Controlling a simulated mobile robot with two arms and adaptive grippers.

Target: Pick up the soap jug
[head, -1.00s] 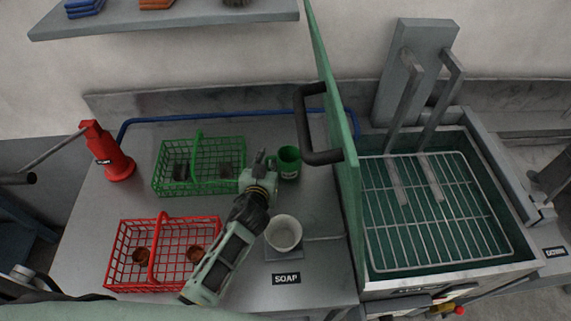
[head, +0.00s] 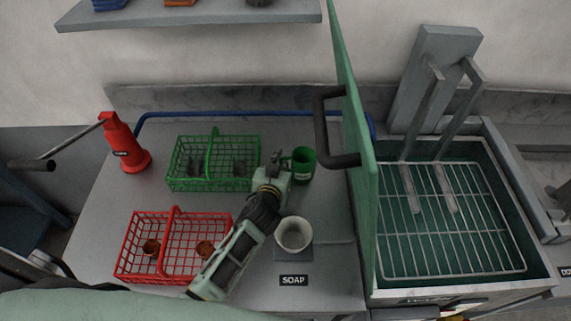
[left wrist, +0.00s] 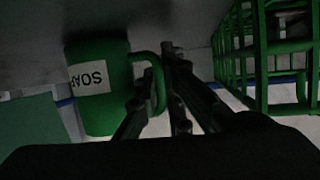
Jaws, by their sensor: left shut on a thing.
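The soap jug is a green mug-shaped jug (head: 303,168) standing near the back of the steel counter, left of the green lid. Its white SOAP label (left wrist: 91,78) shows in the left wrist view, where the picture is upside down. My left gripper (head: 281,168) reaches it from its left side. In the left wrist view, the dark fingers (left wrist: 165,95) are shut on the jug's handle (left wrist: 156,85). The jug looks upright; I cannot tell whether it is clear of the counter. My right gripper is not in view.
A green basket (head: 190,185) stands left of the gripper, and a red basket (head: 135,265) is in front of it. A white cup (head: 294,234) stands by the SOAP sign (head: 293,281). The upright green lid (head: 355,150) is close right of the jug.

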